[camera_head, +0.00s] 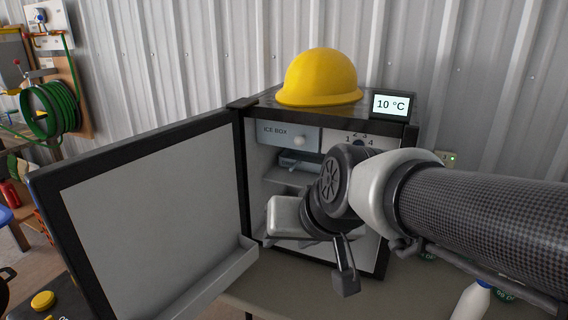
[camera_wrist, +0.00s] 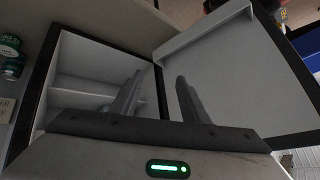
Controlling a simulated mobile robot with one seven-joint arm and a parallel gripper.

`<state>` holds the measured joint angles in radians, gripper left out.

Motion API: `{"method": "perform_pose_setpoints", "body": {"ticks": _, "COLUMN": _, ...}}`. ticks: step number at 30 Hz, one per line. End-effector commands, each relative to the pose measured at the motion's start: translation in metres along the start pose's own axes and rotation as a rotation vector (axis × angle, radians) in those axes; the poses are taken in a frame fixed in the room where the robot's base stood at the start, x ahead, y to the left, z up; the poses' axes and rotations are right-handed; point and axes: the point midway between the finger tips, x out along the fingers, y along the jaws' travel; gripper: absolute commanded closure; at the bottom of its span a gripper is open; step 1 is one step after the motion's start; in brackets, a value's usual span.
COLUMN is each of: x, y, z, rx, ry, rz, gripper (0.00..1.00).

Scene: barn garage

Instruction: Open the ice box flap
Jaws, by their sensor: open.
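The ice box flap (camera_head: 284,135) is a grey panel marked "ICE BOX" with a round pale knob (camera_head: 299,141), at the top inside the small fridge (camera_head: 250,180). The flap looks shut. The fridge door (camera_head: 160,205) stands wide open to the left. My gripper (camera_wrist: 160,76) is open and empty, its two fingers apart in front of the fridge opening. In the head view my wrist and hand sit below and right of the flap, apart from the knob, and hide much of the lower interior. I cannot make out the flap in the wrist view.
A yellow hard hat (camera_head: 318,78) and a temperature display (camera_head: 391,105) are on top of the fridge. A dial with numbers is right of the flap. A shelf (camera_head: 290,177) is below it. Cans (camera_wrist: 10,55) stand beside the fridge. A white bottle (camera_head: 471,303) is at lower right.

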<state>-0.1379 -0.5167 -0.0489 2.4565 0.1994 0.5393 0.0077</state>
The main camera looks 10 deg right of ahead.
Motion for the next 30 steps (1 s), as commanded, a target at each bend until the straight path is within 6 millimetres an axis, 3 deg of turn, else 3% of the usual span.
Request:
{"method": "perform_pose_setpoints", "body": {"ticks": 9, "x": -0.018, "y": 0.029, "z": 0.042, "rx": -0.058, "ry": -0.073, "rz": 0.078, "gripper": 0.58}}
{"method": "perform_pose_setpoints", "body": {"ticks": 15, "x": -0.024, "y": 0.036, "z": 0.053, "rx": -0.071, "ry": -0.095, "rz": 0.103, "gripper": 0.58}}
{"method": "perform_pose_setpoints", "body": {"ticks": 26, "x": -0.025, "y": 0.037, "z": 0.055, "rx": -0.074, "ry": -0.099, "rz": 0.107, "gripper": 0.58}}
{"method": "perform_pose_setpoints", "body": {"ticks": 30, "x": -0.041, "y": 0.051, "z": 0.07, "rx": -0.092, "ry": -0.128, "rz": 0.157, "gripper": 0.58}}
